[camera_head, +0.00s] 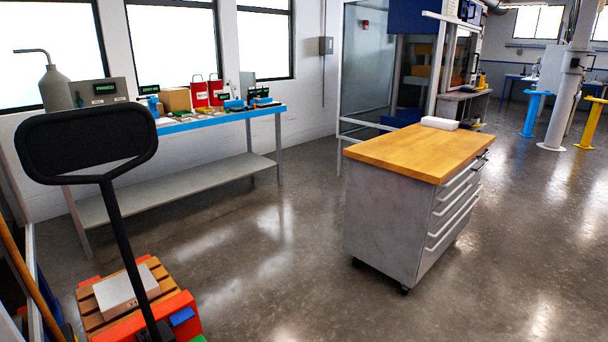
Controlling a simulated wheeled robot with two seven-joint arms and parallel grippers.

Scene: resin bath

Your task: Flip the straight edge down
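I cannot make out a straight edge for certain in the head view. Neither of my grippers shows in it. A rolling grey drawer cabinet with a wooden top (400,152) stands right of the middle. A white block (439,123) lies flat near the back edge of that top. A long workbench with a blue edge (215,119) stands along the left wall and holds many small items, too small to tell apart.
A black loop handle on a post (125,240) rises at the near left, beside a slatted wooden pallet (92,322) with a grey box (122,289) on it. A glazed enclosure (375,65) stands behind the cabinet. The floor between bench and cabinet is clear.

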